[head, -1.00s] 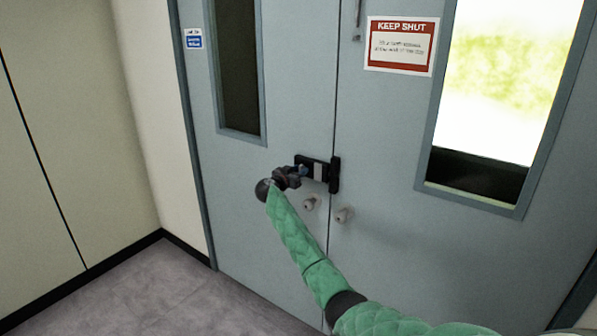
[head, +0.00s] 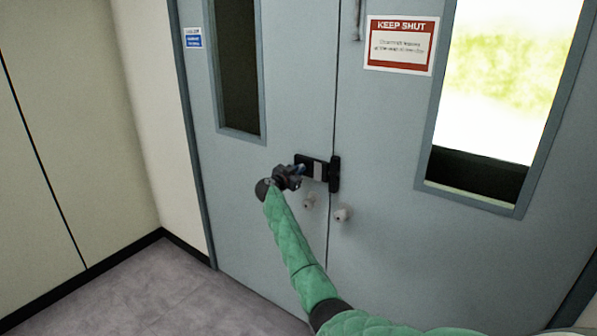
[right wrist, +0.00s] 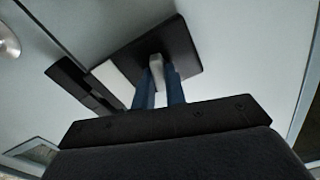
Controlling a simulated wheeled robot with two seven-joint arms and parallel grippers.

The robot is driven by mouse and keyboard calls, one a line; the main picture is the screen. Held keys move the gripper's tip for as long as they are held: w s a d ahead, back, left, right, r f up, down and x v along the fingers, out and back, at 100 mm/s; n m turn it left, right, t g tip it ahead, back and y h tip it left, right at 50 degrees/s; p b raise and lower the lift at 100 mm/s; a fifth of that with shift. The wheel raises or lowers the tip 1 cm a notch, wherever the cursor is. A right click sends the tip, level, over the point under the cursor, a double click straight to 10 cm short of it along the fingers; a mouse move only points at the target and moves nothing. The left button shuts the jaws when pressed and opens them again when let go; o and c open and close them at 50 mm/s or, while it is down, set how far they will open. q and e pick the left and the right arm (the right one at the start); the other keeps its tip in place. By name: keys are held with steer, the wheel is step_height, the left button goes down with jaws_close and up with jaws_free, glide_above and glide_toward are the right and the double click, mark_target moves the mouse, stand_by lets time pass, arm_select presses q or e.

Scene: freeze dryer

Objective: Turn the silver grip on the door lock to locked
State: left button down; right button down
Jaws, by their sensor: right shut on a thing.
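The door lock (head: 313,169) is a black plate with a pale strip, mounted across the seam of the grey double doors. It also shows in the right wrist view (right wrist: 188,48). The silver grip (right wrist: 157,64) stands out from the lock's black plate there. My right gripper (head: 300,170) is at the left end of the lock. In the right wrist view its two blue fingers (right wrist: 159,88) are closed on the silver grip, one on each side. In the head view the gripper hides the grip. My left gripper is not in view.
A red and white sign (head: 402,46) is on the right door. The floor (head: 190,295) at the lower left is clear.

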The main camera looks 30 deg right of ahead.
arm_select(q)
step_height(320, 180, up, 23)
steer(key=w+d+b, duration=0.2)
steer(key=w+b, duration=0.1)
steer(key=b, duration=0.3)
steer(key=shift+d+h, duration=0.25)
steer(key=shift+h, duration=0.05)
arm_select(e)
steer(key=shift+s+f+m, duration=0.1)
steer(key=shift+f+m, duration=0.05)
steer(key=shift+m, duration=3.1)
steer(key=shift+s+f+m, duration=0.1)
steer(key=shift+f+m, duration=0.05)
steer(key=shift+m, duration=3.1)
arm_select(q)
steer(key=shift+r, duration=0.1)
arm_select(e)
steer(key=c, duration=1.4)
jaws_free()
steer(key=shift+c, duration=0.2)
steer(key=shift+r, duration=0.1)
